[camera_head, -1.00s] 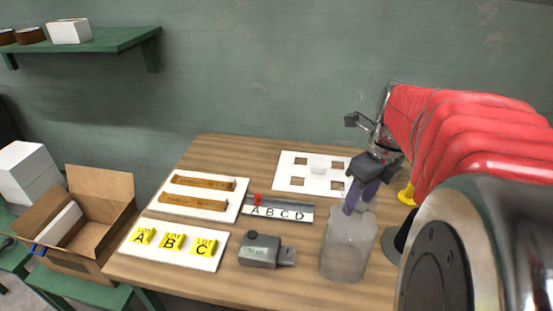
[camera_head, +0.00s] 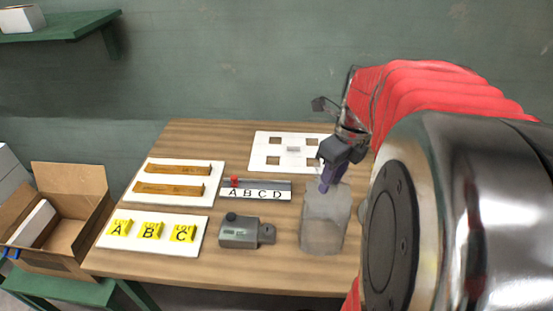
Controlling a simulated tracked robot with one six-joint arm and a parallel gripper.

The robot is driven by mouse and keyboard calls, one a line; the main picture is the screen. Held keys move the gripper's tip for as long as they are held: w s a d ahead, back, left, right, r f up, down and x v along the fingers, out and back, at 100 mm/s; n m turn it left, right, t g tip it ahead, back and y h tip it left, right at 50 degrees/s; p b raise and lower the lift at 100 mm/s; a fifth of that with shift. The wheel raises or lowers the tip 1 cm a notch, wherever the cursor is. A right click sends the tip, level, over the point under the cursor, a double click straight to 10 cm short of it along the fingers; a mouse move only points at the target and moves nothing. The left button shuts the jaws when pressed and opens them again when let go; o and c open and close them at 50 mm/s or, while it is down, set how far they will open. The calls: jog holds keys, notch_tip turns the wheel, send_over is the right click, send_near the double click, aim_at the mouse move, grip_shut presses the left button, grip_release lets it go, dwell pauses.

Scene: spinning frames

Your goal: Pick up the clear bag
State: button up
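The clear bag (camera_head: 325,225) is a cloudy, see-through grey bag at the front right of the wooden table. It appears upright. My gripper (camera_head: 328,187) comes down from the upper right, with its dark purple fingers at the bag's top edge. The fingertips overlap the bag's top in the picture. I cannot tell whether they are closed on it or only beside it. My red arm and a large metal joint fill the right side and hide the table there.
A grey device (camera_head: 240,232) stands just left of the bag. An A B C D strip (camera_head: 256,193), a yellow-label board (camera_head: 203,222), a board with brown bars (camera_head: 216,172) and a white plate with square holes (camera_head: 262,150) share the table. An open cardboard box (camera_head: 72,176) is at left.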

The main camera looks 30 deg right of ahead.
grip_shut()
jog(key=shift+r, duration=0.1)
dwell(0.3)
notch_tip(320, 180, up, 10)
jog(key=shift+f, duration=0.2)
jog(key=shift+r, duration=0.1)
jog(key=shift+s, duration=0.1)
dwell(0.7)
